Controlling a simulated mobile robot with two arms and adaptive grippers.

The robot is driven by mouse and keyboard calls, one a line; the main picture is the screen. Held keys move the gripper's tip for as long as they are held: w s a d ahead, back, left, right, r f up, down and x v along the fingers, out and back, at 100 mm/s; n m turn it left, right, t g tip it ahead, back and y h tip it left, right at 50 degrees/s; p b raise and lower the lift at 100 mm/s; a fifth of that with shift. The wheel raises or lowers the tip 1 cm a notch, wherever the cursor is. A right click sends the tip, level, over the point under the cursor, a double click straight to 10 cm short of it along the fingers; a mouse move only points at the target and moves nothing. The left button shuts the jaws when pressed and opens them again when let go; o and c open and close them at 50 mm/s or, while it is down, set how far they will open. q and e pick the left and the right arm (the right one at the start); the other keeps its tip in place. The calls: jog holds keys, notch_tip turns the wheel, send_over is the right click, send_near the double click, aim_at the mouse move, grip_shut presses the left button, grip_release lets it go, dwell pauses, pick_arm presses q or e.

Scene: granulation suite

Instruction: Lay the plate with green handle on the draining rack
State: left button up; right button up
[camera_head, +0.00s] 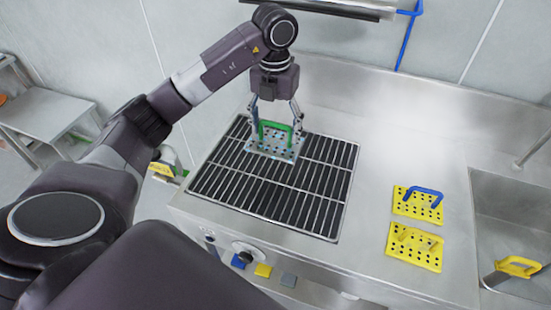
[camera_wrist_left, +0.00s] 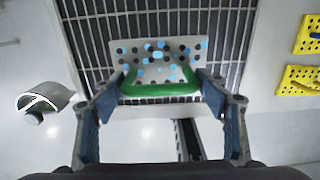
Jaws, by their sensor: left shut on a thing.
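The plate with the green handle (camera_head: 270,149) is a grey, perforated plate with light-blue patches. It is over the far part of the draining rack (camera_head: 300,196), a dark grid of metal bars; whether it touches the bars is hard to tell. My left gripper (camera_head: 275,131) points down and is shut on the plate's green handle. In the left wrist view, the fingers of the left gripper (camera_wrist_left: 160,88) stand at both ends of the green handle (camera_wrist_left: 160,90), and the plate (camera_wrist_left: 150,50) lies beyond it, over the rack (camera_wrist_left: 105,28). My right gripper is not in view.
Right of the rack, a yellow perforated plate with a blue handle (camera_head: 405,205) and an all-yellow one (camera_head: 405,252) lie on the steel counter (camera_head: 365,130). A sink (camera_head: 510,220) holds a yellow-handled thing (camera_head: 517,265). A knob (camera_head: 245,250) sits on the counter front. A pipe-like bar hangs above.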

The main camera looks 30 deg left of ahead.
aim_at(275, 143)
pick_arm(q)
notch_tip(275, 143, down, 6)
jog(key=shift+f+p, duration=0.25)
jog(key=shift+p, duration=0.7)
jog(key=shift+f+p, duration=0.6)
jog(key=shift+f, duration=1.8)
jog(key=o, duration=1.5)
